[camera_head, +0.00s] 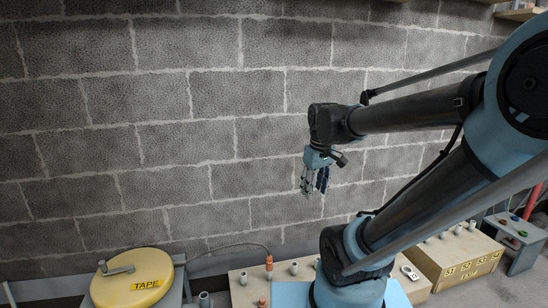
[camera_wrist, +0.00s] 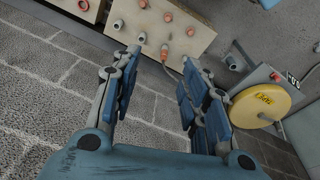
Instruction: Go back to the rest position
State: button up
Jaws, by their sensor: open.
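My gripper (camera_head: 314,189) hangs at the end of my raised arm, in front of the block wall and well above the bench in the head view. In the wrist view my gripper (camera_wrist: 158,85) shows its two fingers spread apart, with nothing between them. The fingers touch nothing that I can see.
A yellow reel marked TAPE (camera_head: 131,279) with a crank stands at the lower left. A wooden bench box (camera_head: 243,294) with grey stubs and an orange-tipped cable is beside it. A labelled wooden box (camera_head: 462,257) stands at the right. The wall (camera_head: 180,130) fills the background.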

jog(key=s+d+f+m, duration=0.5)
jog(key=s+f, duration=0.3)
jog(key=s, duration=0.1)
jog(key=shift+s+d+f+m, duration=0.15)
jog(key=shift+d+f+m, duration=0.05)
jog(key=shift+d+m, duration=0.2)
jog(key=shift+w+f, duration=0.2)
jog(key=shift+w, duration=0.2)
jog(key=shift+c, duration=0.9)
